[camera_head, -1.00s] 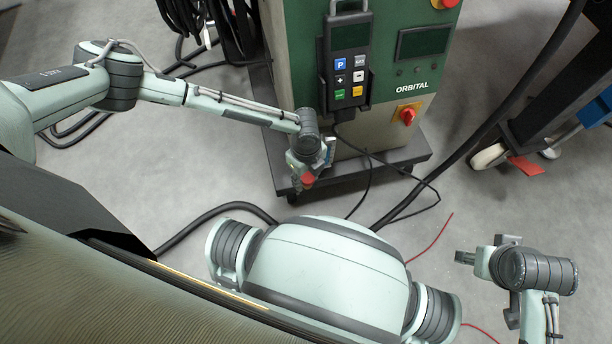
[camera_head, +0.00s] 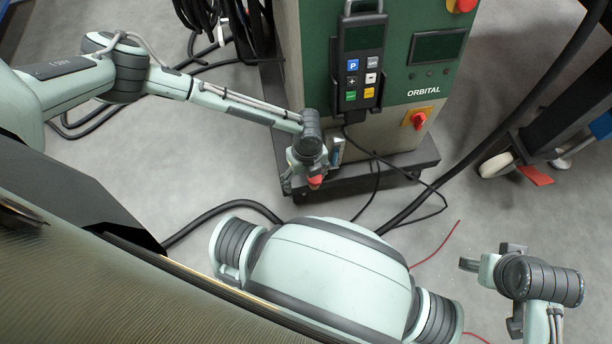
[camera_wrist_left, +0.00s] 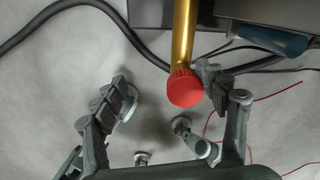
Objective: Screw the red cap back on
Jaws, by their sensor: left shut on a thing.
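The red cap (camera_wrist_left: 185,88) shows at the near end of a gold tube (camera_wrist_left: 184,32) in the left wrist view. How far it is screwed on cannot be told. In the head view the red cap (camera_head: 315,182) is a small red spot at my left gripper (camera_head: 304,183), low in front of the green cabinet. My left gripper (camera_wrist_left: 168,95) is shut on the red cap, which shows against its right-hand finger. The tube is hidden in the head view. My right gripper (camera_head: 470,264) is at the lower right, away from the cap; its finger opening is unclear.
The green ORBITAL cabinet (camera_head: 400,125) stands on a dark base (camera_head: 400,170) just behind my left gripper. A handheld keypad (camera_head: 361,60) hangs on its front. Black cables and a thin red wire (camera_head: 440,243) lie on the grey floor. A wheeled cart (camera_head: 545,140) is at the right.

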